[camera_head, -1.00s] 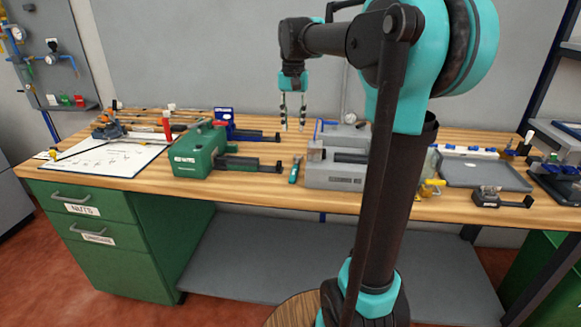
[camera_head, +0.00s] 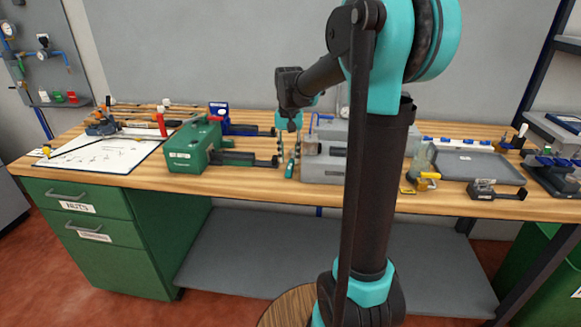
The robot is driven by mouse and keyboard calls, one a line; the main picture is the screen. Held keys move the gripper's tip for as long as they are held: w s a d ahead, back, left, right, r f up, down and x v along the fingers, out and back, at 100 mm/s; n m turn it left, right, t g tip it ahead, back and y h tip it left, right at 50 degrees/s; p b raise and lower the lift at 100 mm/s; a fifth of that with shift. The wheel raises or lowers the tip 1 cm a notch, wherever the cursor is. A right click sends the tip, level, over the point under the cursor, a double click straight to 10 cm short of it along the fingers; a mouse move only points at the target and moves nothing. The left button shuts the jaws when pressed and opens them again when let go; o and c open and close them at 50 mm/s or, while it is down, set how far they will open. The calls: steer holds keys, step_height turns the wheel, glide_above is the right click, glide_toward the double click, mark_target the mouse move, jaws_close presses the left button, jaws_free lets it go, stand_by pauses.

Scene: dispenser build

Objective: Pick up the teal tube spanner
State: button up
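The teal tube spanner (camera_head: 290,168) lies on the wooden bench top, in the gap between the green machine and the grey block. It is small in this view, with a teal body. My gripper (camera_head: 288,153) points down just above and behind it, with its two dark fingers apart on either side of a gap. The fingers partly overlap the spanner's far end in the picture. I cannot tell whether they touch it. Nothing shows held between them.
The green machine (camera_head: 195,148) with a dark rail stands left of the gap, the grey block (camera_head: 325,165) right of it. A white sheet (camera_head: 95,160) lies at the left, a grey tray (camera_head: 470,166) at the right. My arm hides part of the bench.

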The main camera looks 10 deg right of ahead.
mark_target(290, 167)
steer(key=shift+d+f, duration=0.1)
steer(key=shift+f, duration=1.7)
jaws_close()
